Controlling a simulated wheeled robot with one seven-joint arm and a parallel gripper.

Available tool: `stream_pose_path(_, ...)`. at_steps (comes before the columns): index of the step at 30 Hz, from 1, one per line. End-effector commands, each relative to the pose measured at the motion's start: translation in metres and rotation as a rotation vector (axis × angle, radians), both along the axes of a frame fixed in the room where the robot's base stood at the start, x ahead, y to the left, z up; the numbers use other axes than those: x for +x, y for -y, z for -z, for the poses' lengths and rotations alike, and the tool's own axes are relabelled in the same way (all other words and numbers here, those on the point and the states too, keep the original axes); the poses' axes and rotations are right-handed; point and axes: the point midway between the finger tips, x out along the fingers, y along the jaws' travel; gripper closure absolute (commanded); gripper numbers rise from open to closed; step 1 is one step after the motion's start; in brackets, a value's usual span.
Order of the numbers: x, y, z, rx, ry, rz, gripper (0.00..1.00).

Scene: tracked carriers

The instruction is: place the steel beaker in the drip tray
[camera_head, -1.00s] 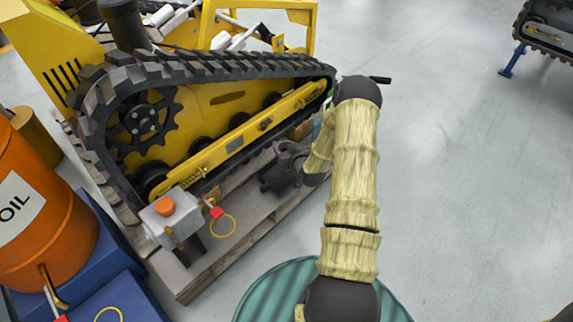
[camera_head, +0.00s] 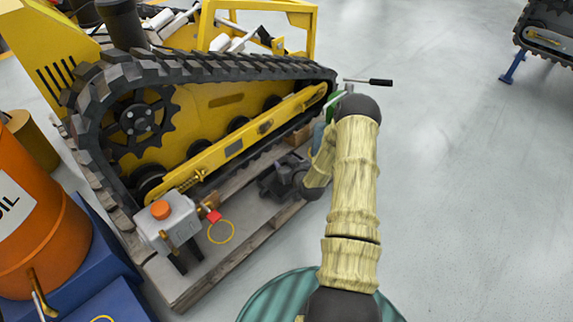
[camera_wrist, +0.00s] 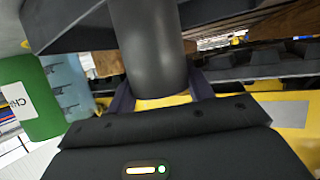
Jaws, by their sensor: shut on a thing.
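My gripper (camera_head: 285,178) is low beside the yellow tracked carrier, over the pallet, partly hidden by my own forearm in the head view. In the wrist view its two fingers (camera_wrist: 160,95) are shut on a dark grey cylinder, the steel beaker (camera_wrist: 148,45). The beaker's far end runs out of the top of that view. A wide dark flat shape with a slanted edge (camera_wrist: 65,28) lies behind the beaker; I cannot tell whether it is the drip tray. I cannot make out the drip tray or the beaker in the head view.
The tracked carrier (camera_head: 225,110) stands on a wooden pallet (camera_head: 215,262). A green canister (camera_wrist: 30,98) and a pale blue container (camera_wrist: 68,85) are close left of my gripper in the wrist view. An orange drum (camera_head: 40,225) is at left, a teal drum (camera_head: 275,300) below.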

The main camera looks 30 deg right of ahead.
Motion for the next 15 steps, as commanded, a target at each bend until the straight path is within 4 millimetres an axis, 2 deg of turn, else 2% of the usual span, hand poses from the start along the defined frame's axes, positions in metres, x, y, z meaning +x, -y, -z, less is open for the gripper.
stream_pose_path(7,0.0003,0.0,0.0025,-0.001,0.001,0.0,0.83)
stream_pose_path(8,-0.0001,0.0,0.0022,0.0,-0.001,0.0,0.42)
stream_pose_path(9,-0.0001,0.0,0.0021,0.0,0.0,0.0,0.35)
stream_pose_path(11,-0.0001,0.0,0.0021,0.0,-0.001,0.0,0.27)
stream_pose_path(15,-0.0001,0.0,0.002,0.0,-0.001,0.0,0.27)
